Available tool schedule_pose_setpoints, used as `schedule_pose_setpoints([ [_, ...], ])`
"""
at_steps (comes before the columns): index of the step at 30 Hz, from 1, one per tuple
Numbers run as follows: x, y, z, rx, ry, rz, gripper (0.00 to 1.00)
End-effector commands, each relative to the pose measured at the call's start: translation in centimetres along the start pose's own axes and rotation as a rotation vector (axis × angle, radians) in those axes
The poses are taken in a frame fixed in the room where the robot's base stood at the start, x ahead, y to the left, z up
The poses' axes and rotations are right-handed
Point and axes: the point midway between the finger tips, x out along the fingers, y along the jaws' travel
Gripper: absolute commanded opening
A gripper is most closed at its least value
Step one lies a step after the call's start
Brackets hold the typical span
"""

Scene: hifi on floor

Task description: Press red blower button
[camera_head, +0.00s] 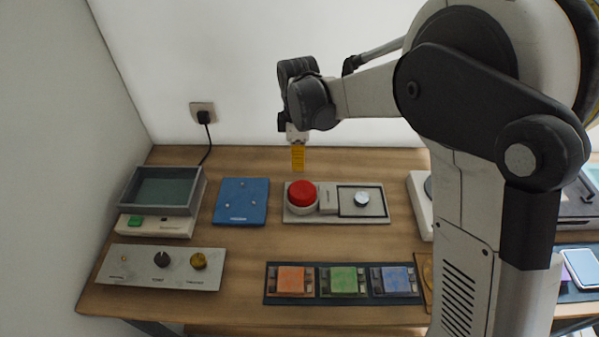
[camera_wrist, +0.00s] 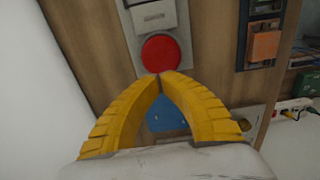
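The red blower button (camera_head: 302,193) is a domed button in a round grey collar on the left of a grey panel (camera_head: 328,216). It also shows in the wrist view (camera_wrist: 161,52), just beyond my fingertips. My gripper (camera_head: 298,158) points down above the back of the panel, near the button, with a visible gap in the head view. In the wrist view the two yellow ribbed fingers (camera_wrist: 160,76) meet at their tips with nothing between them. The fingertips overlap the button's lower edge in that view; contact cannot be told from it.
The panel's right side has a framed silver knob (camera_head: 362,199). A blue plate (camera_head: 241,201) and a grey tray device (camera_head: 163,191) stand to the left. A dial panel (camera_head: 160,266) and coloured blocks (camera_head: 343,281) lie in front. Bare wood lies between them.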

Motion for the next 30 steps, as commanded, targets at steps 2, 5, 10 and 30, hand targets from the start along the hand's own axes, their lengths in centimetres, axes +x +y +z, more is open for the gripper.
schedule_pose_setpoints([
  [2, -1.6, 0.0, 0.0, 0.000, 0.000, 0.000, 0.00],
  [5, -2.7, 0.0, 0.0, 0.001, 0.000, 0.000, 0.00],
  [10, -3.5, 0.0, 0.0, 0.001, 0.000, 0.000, 0.00],
  [30, -3.5, 0.0, 0.0, 0.001, 0.000, 0.000, 0.00],
])
